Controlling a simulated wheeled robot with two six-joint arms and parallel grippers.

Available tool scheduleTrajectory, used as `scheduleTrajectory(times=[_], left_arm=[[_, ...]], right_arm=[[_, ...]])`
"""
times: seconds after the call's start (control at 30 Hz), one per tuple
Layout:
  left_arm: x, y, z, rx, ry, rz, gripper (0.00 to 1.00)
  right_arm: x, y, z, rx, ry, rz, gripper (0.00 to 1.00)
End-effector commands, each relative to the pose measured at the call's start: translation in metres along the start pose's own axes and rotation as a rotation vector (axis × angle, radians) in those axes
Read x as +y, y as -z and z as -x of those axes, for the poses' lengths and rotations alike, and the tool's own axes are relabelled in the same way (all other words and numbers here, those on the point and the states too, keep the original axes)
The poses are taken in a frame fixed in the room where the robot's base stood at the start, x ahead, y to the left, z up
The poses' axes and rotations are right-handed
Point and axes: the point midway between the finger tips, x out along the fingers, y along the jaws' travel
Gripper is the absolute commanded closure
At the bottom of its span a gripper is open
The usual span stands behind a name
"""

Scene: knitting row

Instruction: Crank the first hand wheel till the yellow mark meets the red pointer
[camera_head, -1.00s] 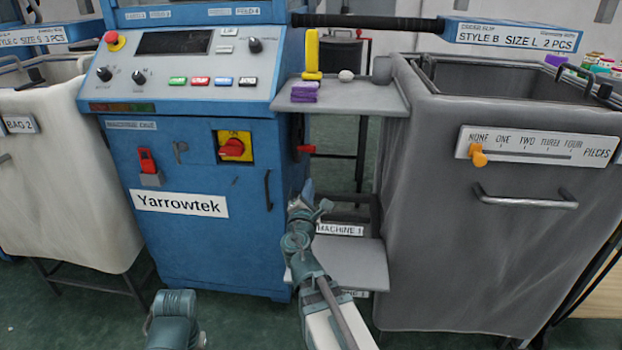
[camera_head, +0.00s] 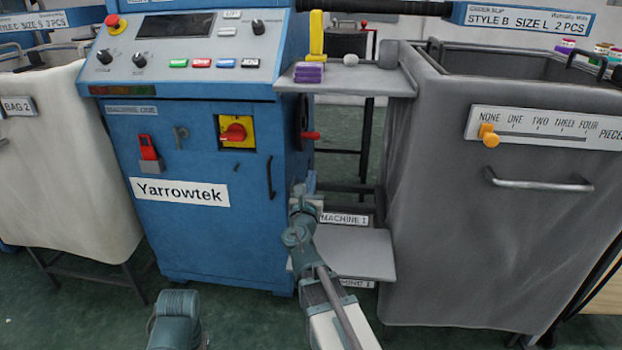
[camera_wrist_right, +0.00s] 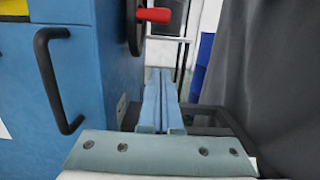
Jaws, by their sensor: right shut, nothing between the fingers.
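The hand wheel (camera_head: 303,115) is a dark disc seen nearly edge-on, on the right side of the blue machine (camera_head: 230,255). Its red handle (camera_head: 311,136) sticks out to the right. I cannot make out the yellow mark or the red pointer. My left gripper is not in view.
A grey shelf (camera_head: 345,82) with a yellow piece (camera_head: 316,38) and purple blocks (camera_head: 309,73) sits above the handle. A lower grey shelf (camera_head: 360,255) is right of my arm. A grey bag (camera_head: 440,220) bounds the right; a black door handle (camera_wrist_right: 47,75) is at left.

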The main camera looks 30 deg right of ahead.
Motion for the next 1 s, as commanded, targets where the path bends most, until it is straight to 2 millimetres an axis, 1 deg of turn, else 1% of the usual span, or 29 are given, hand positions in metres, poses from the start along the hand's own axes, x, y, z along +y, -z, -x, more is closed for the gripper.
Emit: scheduleTrajectory(times=[0.03,0.37,0.4,0.43,0.5,0.63,0.73,1.0], left_arm=[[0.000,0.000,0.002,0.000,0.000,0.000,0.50],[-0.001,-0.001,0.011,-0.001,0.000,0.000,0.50],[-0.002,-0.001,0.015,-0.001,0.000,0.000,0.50],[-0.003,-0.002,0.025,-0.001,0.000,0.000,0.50],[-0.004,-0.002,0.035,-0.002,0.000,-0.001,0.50],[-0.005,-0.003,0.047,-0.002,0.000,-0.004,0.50],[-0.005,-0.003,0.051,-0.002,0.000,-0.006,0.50],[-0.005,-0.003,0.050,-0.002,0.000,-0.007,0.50]], right_arm=[[0.001,-0.001,-0.012,0.000,0.001,0.001,1.00],[0.001,-0.001,-0.079,0.000,0.002,0.000,1.00],[0.001,-0.004,-0.085,0.000,0.001,-0.001,1.00],[0.000,-0.014,-0.082,0.000,0.000,-0.001,1.00],[0.000,-0.025,-0.083,0.000,0.000,-0.001,1.00],[0.000,-0.036,-0.085,0.000,0.000,-0.001,1.00],[0.000,-0.040,-0.086,0.000,-0.001,-0.001,1.00],[0.000,-0.039,-0.086,0.000,0.000,-0.001,1.00]])
